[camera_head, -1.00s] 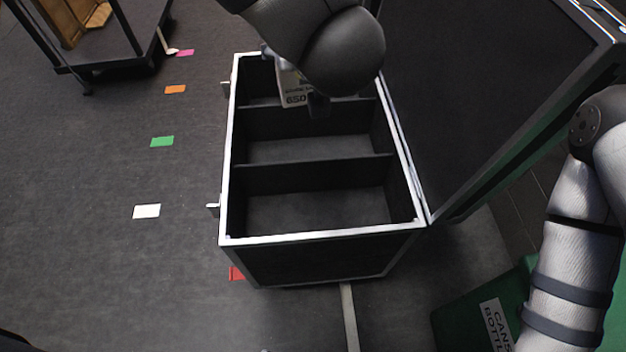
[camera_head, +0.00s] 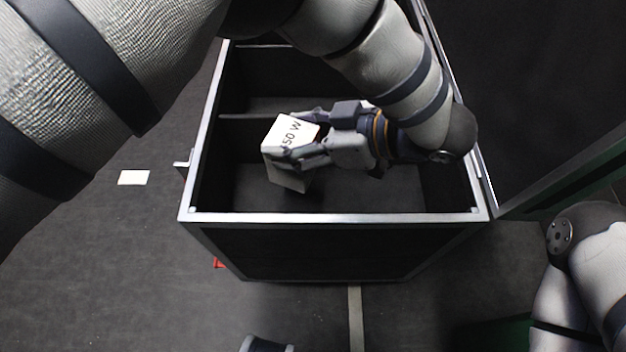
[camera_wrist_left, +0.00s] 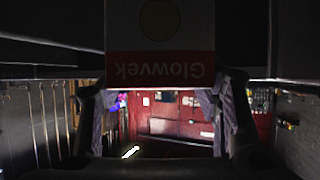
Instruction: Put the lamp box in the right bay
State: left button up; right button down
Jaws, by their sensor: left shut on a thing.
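The lamp box (camera_head: 287,178) is small and white, with "50 W" readable on it in the head view. It is tilted. In the left wrist view the box (camera_wrist_left: 160,35) shows a red band with "Glowvek" upside down. My left gripper (camera_head: 298,142) is shut on it, coming from the right. The black case (camera_head: 330,217) has a silver rim and is split into bays by dividers (camera_head: 245,117). The box is over or inside the bay nearest the camera (camera_head: 385,192), near its left half; its exact height is unclear. My right gripper is out of view.
The case's open lid (camera_head: 520,110) stands at the right. A white marker (camera_head: 133,177) and a red one (camera_head: 218,263) lie on the floor left of the case. The nearest bay looks otherwise empty.

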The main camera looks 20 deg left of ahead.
pick_arm(q)
notch_tip(320, 180, down, 7)
jog(key=shift+f+b, duration=0.2)
jog(key=shift+b, duration=0.85)
jog(key=shift+r, duration=0.1)
jog(key=o, duration=1.5)
jog(key=shift+o, duration=0.2)
